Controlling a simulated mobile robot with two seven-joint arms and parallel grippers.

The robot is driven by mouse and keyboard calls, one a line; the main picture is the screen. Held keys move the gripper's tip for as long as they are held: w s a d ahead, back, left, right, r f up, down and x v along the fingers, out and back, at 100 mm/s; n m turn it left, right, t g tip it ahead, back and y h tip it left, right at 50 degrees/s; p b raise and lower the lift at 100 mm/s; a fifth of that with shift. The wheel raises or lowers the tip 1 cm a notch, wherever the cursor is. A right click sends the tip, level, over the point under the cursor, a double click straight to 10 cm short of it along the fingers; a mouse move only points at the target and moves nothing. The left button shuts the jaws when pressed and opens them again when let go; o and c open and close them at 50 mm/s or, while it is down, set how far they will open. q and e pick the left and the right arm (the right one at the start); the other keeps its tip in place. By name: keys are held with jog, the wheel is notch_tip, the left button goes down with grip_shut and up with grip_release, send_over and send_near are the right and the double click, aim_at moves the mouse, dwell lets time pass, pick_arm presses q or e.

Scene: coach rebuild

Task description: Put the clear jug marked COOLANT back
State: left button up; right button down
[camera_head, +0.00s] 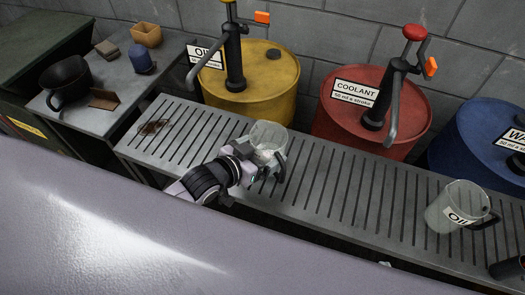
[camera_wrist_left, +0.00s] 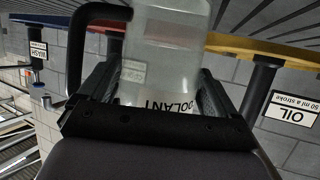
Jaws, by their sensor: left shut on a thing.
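The clear jug marked COOLANT (camera_head: 269,135) is at the slatted grey bench, in front of the gap between the yellow and red drums. My left gripper (camera_head: 266,163) is shut on the jug. In the left wrist view the jug (camera_wrist_left: 165,35) is between the two fingers of the left gripper (camera_wrist_left: 155,92), its label upside down and partly hidden. Its black handle sticks out to the left there. I cannot tell whether the jug's base touches the bench. My right gripper is not recognisable in either view.
The slatted bench (camera_head: 322,190) carries a clear jug marked OIL (camera_head: 458,207) at right and a brown stain at left. Behind stand a yellow oil drum (camera_head: 275,85), red coolant drum (camera_head: 340,125) and blue drum (camera_head: 475,130), the first two with pumps. A side table (camera_head: 115,85) holds small items.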

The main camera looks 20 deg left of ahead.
pick_arm(q)
jog(key=shift+f, duration=0.1)
jog(key=o, duration=1.1)
jog(key=v, duration=1.2)
jog(key=s+a+f+n+g+y, duration=0.1)
jog(key=s+f+n+y, duration=0.1)
jog(key=s+f, duration=0.4)
notch_tip(320, 180, down, 6)
jog(key=shift+s+a+r+g+y+p, duration=0.25)
jog(key=shift+s+g+y+p, duration=0.15)
jog(key=shift+y, duration=0.2)
